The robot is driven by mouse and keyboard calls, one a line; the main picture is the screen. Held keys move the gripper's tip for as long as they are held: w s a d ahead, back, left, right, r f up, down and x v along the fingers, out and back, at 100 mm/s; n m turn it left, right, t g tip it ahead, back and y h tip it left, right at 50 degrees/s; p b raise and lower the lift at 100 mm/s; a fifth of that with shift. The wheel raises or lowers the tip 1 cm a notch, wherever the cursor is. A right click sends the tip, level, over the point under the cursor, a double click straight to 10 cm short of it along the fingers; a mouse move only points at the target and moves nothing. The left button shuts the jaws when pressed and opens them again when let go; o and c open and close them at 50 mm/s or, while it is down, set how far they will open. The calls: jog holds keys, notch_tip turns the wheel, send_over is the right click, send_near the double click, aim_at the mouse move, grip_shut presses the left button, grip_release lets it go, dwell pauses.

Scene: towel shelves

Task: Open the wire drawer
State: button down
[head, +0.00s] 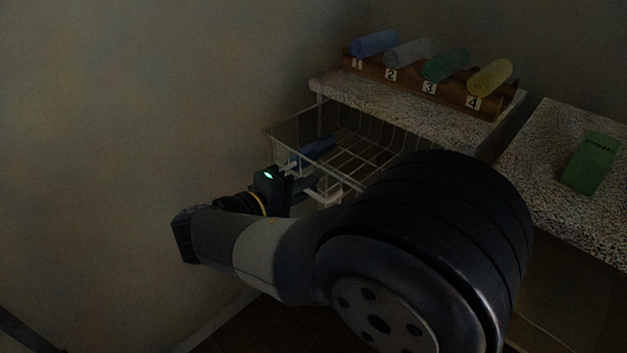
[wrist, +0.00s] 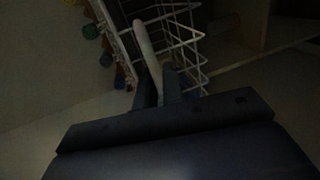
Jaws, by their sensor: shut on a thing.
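The white wire drawer (head: 372,160) stands out from under the speckled shelf top in the head view, so its inside shows. Its front wire edge and pale handle bar (wrist: 147,45) also show in the wrist view. My gripper (head: 312,188) is at the drawer's front, shut on the handle. In the wrist view my gripper's fingers (wrist: 160,88) close around the lower end of the pale bar. The exact contact is dark and partly hidden. A dark blue item (head: 318,149) lies inside the drawer.
A wooden rack (head: 437,90) numbered 1 to 4 holds blue, grey, green and yellow rolled towels on the shelf top (head: 400,108). A green box (head: 590,162) lies on a speckled counter (head: 540,150) at right. A bare wall (head: 130,120) is close on the left.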

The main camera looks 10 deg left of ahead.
jog(key=shift+s+a+f, duration=0.1)
jog(key=shift+s+a, duration=0.2)
jog(key=shift+s, duration=0.05)
jog(key=c, duration=1.6)
grip_release()
jog(key=shift+c, duration=0.2)
jog(key=p+v, duration=0.2)
jog(key=v, duration=0.9)
jog(key=shift+p, duration=0.35)
